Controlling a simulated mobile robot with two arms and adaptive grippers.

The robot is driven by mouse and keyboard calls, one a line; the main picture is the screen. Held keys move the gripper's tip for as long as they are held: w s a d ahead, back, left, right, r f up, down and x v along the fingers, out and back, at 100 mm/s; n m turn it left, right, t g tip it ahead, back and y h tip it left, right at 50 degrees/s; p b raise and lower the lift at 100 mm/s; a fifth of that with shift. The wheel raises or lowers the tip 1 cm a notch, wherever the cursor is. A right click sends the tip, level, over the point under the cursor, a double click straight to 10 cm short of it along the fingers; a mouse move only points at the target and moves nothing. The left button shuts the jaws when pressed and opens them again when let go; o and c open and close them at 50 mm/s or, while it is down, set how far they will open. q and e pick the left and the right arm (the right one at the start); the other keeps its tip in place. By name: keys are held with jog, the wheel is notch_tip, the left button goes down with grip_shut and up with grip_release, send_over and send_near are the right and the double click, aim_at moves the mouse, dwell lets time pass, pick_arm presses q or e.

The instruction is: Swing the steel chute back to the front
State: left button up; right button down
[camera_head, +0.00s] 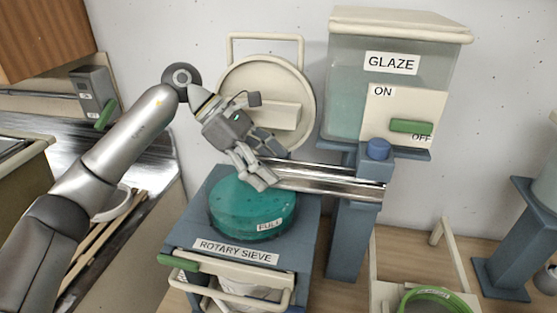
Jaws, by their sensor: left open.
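The steel chute (335,181) is a shiny trough below the glaze tank. It runs left from the blue post (350,230) to above the teal sieve bowl (250,208). My left gripper (268,167) is open at the chute's left end. Its fingers point down and right, and one overlaps the chute's end in the picture. I cannot tell whether they touch it. The fingers hide part of that end. My right gripper is not in view.
The glaze tank (350,60) with a green lever (411,126) stands above the chute. A round cream lid (240,85) stands upright behind my left gripper. The rotary sieve cabinet (205,230) is below. A green-rimmed bucket (438,292) is at the lower right.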

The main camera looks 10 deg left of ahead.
aim_at(313, 178)
pick_arm(q)
jog(key=shift+d+r, duration=0.15)
jog(key=shift+d, duration=0.6)
jog(key=shift+d+f+p, duration=0.3)
jog(key=shift+f+p, duration=0.25)
jog(key=c, duration=1.4)
jog(key=shift+c, duration=0.3)
